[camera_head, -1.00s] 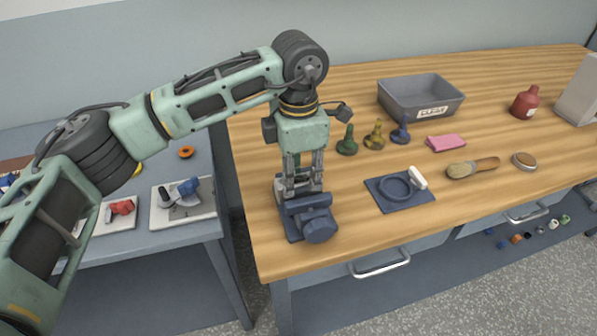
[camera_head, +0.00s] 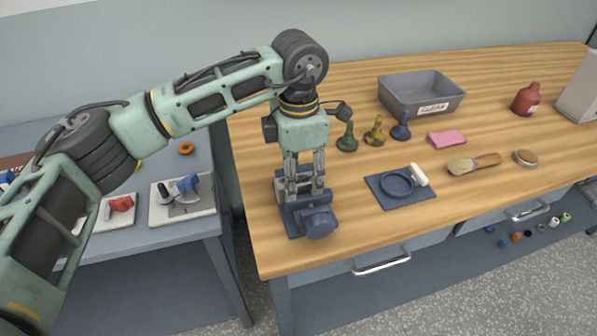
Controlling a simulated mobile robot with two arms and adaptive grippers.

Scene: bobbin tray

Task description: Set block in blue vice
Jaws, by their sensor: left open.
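The blue vice (camera_head: 318,221) stands at the left front of the wooden bench. My left gripper (camera_head: 303,196) points down at it from behind and above, with its fingers apart at the vice's jaws. I cannot make out the block; the fingers and the vice may hide it. My right gripper is not in view.
Behind stand green, yellow and blue knobbed pieces (camera_head: 375,132) and a grey bin (camera_head: 420,92). To the right are a blue plate with a ring (camera_head: 400,187), a pink cloth (camera_head: 446,138) and a brush (camera_head: 472,164). A lower table (camera_head: 185,235) stands left across a gap.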

